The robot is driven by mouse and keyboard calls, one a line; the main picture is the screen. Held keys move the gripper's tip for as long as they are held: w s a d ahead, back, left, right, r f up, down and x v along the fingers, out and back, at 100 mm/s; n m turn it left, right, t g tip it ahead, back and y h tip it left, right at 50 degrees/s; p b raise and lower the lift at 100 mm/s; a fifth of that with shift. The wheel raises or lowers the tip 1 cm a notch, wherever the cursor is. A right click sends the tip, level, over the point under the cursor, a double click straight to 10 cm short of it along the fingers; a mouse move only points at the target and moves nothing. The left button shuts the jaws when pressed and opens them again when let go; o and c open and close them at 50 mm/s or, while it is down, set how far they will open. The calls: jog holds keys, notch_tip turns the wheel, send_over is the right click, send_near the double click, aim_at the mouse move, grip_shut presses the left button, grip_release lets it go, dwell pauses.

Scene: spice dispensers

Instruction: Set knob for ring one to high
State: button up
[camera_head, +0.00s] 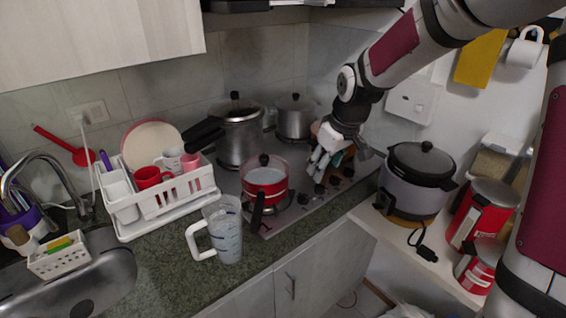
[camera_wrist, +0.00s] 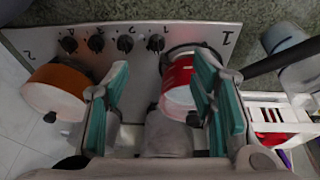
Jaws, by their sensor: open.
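The hob (camera_head: 290,213) has a row of several dark knobs along its front edge: one knob (camera_head: 302,197) lies nearest the red pot in the head view. In the wrist view the row includes an end knob (camera_wrist: 156,43) on the side of a large printed "1" (camera_wrist: 228,38). Small marks beside the knobs are too small to read surely, so I cannot tell which belongs to ring one. My gripper (camera_head: 318,170) is open and empty above the hob. In the wrist view its teal fingers (camera_wrist: 162,64) are spread wide, apart from the knobs.
A red pot (camera_head: 265,181) stands at the hob's left front, its handle jutting forward. An orange pot (camera_wrist: 58,88) stands towards the other end. Steel pots (camera_head: 240,136) stand behind. A rice cooker (camera_head: 415,180) is to the right, and a jug (camera_head: 222,232) to the left.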

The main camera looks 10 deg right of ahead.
jog(key=y, duration=0.1)
send_near(305, 196)
jog(key=b+x, duration=0.1)
jog(key=x, duration=0.7)
jog(key=shift+w+f, duration=0.15)
jog(key=shift+f, duration=0.2)
jog(key=shift+a, duration=0.1)
jog(key=c, duration=1.1)
